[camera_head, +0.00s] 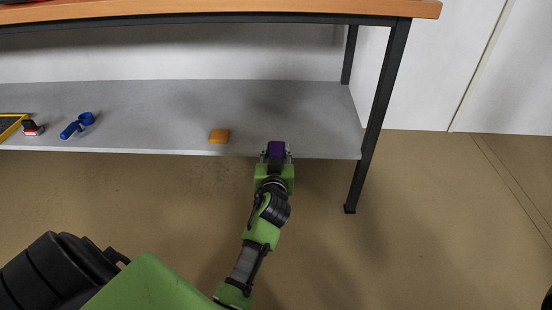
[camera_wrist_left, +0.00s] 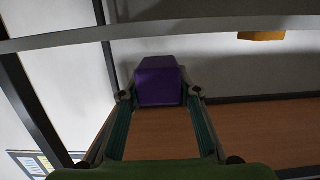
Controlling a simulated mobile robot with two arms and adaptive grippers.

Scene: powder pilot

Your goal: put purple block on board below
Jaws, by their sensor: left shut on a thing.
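The purple block (camera_head: 276,147) is held between the fingers of my left gripper (camera_head: 275,155), at the front edge of the grey lower board (camera_head: 300,110). In the left wrist view the purple block (camera_wrist_left: 159,82) sits between the two fingertips (camera_wrist_left: 160,94), with the board's edge (camera_wrist_left: 60,40) behind it. I cannot tell whether the block touches the board. My right gripper is not in view.
An orange block (camera_head: 219,136) lies on the board left of my gripper. A blue object (camera_head: 77,125), a small red and black item (camera_head: 33,128) and a yellow-edged tray (camera_head: 12,122) are farther left. A black table leg (camera_head: 377,115) stands at the right. The wooden tabletop (camera_head: 200,8) is above.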

